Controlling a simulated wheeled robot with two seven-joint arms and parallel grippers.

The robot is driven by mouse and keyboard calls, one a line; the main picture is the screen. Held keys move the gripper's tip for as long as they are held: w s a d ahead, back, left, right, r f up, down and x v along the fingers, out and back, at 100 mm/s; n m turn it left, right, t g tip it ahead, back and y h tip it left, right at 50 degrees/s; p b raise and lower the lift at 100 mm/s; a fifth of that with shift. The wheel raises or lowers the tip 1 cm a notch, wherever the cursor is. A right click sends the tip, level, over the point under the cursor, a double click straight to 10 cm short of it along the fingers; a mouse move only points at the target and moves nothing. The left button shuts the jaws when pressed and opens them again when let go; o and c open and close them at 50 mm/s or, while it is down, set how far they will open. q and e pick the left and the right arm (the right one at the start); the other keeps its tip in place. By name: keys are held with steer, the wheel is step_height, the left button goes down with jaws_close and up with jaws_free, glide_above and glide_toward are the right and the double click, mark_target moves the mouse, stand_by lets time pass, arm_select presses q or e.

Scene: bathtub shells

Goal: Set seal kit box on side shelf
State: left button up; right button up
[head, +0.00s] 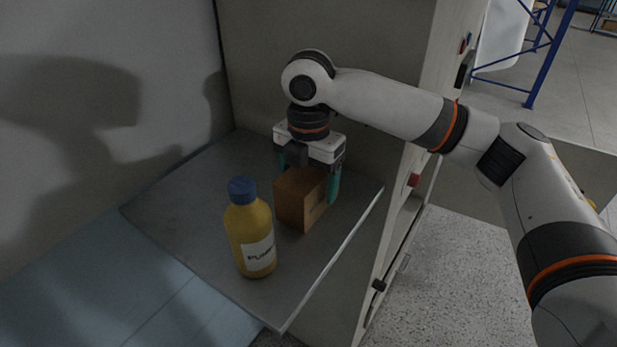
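The seal kit box appears to be the brown box (291,201), upright on or just above the grey side shelf (185,205). My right gripper (308,172) points down over the box from above. Its teal fingers straddle the box, and the right finger lies close along the box's right edge. The left finger is mostly hidden, so I cannot tell whether the fingers press on the box. Whether the box's base touches the shelf is also unclear. My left gripper is not in view.
A yellow bottle (250,235) with a blue cap stands on the shelf, left of and nearer than the box. A grey wall (385,35) rises behind the shelf. The shelf's left part is clear. A blue rack (548,50) stands far off at the upper right.

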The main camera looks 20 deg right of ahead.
steer(key=shift+r, duration=0.2)
steer(key=shift+r+b, duration=0.35)
step_height(320, 180, up, 11)
steer(key=shift+r+b, duration=0.1)
steer(key=shift+b, duration=0.95)
